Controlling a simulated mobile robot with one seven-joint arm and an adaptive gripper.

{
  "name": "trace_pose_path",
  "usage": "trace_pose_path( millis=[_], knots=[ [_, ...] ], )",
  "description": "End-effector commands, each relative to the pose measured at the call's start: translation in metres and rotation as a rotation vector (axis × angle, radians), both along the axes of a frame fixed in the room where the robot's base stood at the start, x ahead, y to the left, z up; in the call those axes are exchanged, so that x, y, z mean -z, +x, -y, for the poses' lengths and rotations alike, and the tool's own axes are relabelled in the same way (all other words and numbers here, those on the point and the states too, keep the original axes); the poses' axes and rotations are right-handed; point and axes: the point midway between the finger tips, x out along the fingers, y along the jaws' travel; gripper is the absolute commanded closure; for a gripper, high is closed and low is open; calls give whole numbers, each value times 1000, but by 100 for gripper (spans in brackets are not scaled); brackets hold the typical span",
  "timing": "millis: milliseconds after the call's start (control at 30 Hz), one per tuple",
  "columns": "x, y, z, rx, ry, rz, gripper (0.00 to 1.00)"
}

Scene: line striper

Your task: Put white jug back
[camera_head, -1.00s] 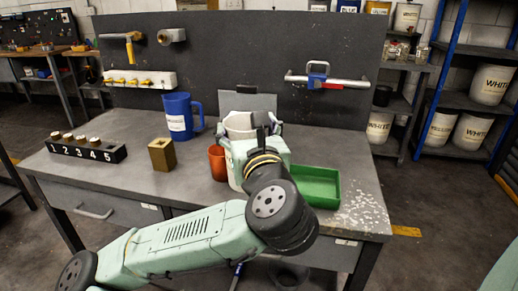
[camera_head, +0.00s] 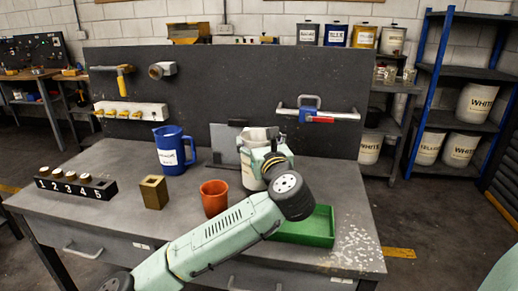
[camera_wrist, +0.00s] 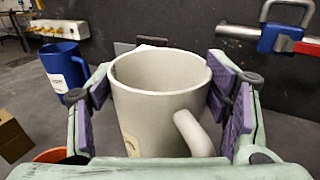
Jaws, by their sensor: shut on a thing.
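The white jug (camera_wrist: 150,110) is upright between the purple-padded fingers of my gripper (camera_wrist: 160,88). Its handle points toward the wrist camera, slightly right. My gripper is shut on the jug's sides. In the head view my gripper (camera_head: 268,162) and wrist partly cover the jug (camera_head: 256,138), at the back of the workbench, right of a grey upright plate (camera_head: 224,140).
A blue jug (camera_head: 172,152) stands left, an orange-red cup (camera_head: 213,198) in front, and a brass block (camera_head: 153,192) farther left. A green tray (camera_head: 318,228) lies right. A dark back panel (camera_head: 250,85) with a rail (camera_head: 345,114) rises behind.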

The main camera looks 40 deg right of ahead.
Motion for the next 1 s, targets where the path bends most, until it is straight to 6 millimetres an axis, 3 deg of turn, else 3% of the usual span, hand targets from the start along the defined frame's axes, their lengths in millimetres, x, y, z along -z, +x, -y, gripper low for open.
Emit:
trace_pose_path(
  millis=[133, 367, 933, 967, 1000],
  knots=[
    [5, 2, 3, 1, -1, 0, 91],
    [33, 2, 2, 0, -1, 0, 91],
    [45, 2, 2, 0, -2, 1, 91],
    [46, 2, 2, 0, -1, 0, 29],
    [45, 2, 2, 0, -1, 0, 26]
  ],
)
